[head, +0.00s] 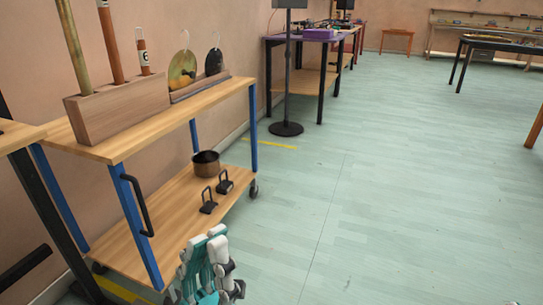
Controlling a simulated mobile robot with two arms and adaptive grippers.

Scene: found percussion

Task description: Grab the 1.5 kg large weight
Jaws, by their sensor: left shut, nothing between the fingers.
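Two black weights with loop handles stand on the lower wooden shelf of the blue-framed cart. One weight (208,207) is nearer, and the other weight (225,186) is a little farther back and to the right. I cannot tell for sure which is the 1.5 kg large one. My left gripper (207,240), teal and white, is at the bottom, by the front edge of the lower shelf. It is shut and empty, apart from both weights. Only a tiny pale bit, perhaps of my right gripper, shows at the bottom right edge.
A brown metal pot (206,164) stands behind the weights. The cart's top shelf (150,124) overhangs the back of the lower shelf (155,225) and holds a wooden rack (120,112). A blue post with a black handle (138,207) stands at the left. The floor to the right is clear.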

